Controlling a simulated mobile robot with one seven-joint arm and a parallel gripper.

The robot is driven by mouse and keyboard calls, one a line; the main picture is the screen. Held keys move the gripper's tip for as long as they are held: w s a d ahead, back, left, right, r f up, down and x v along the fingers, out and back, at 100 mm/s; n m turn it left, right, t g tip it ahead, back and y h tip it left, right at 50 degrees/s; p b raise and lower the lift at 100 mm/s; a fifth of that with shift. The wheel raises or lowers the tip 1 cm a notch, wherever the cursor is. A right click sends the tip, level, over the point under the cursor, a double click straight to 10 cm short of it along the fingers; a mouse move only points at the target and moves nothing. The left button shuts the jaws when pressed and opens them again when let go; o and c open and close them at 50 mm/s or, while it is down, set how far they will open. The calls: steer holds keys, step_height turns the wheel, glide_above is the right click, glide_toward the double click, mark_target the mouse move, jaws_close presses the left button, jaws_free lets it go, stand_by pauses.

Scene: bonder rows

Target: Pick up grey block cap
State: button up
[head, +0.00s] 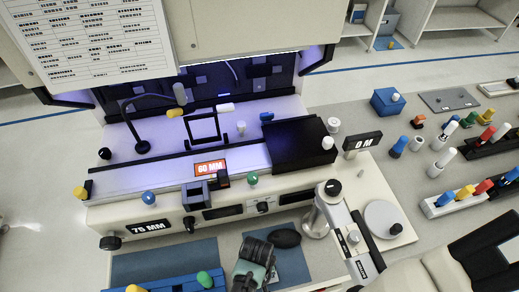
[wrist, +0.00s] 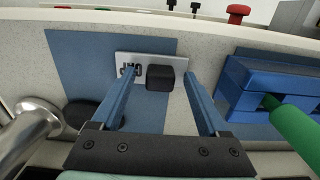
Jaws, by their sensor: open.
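A dark grey block (wrist: 161,77), which looks like the grey block cap, sits on a pale plate (wrist: 180,59) with dark markings in the wrist view. The plate lies on a blue mat (wrist: 75,55). My gripper (wrist: 159,79) is open, with one blue finger on each side of the block. The block is between the fingertips; I cannot tell whether either touches it. In the head view my gripper (head: 252,268) is low over the front bench and hides the block.
A blue bin (wrist: 240,92) with a green-handled item (wrist: 290,128) stands close on the right in the wrist view. A black disc (head: 287,238) and a metal column (head: 318,217) stand near my arm. A bonder front with knobs (head: 149,198) rises behind.

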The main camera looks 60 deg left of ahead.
steer(key=shift+f, duration=0.2)
jaws_close()
stand_by(0.3)
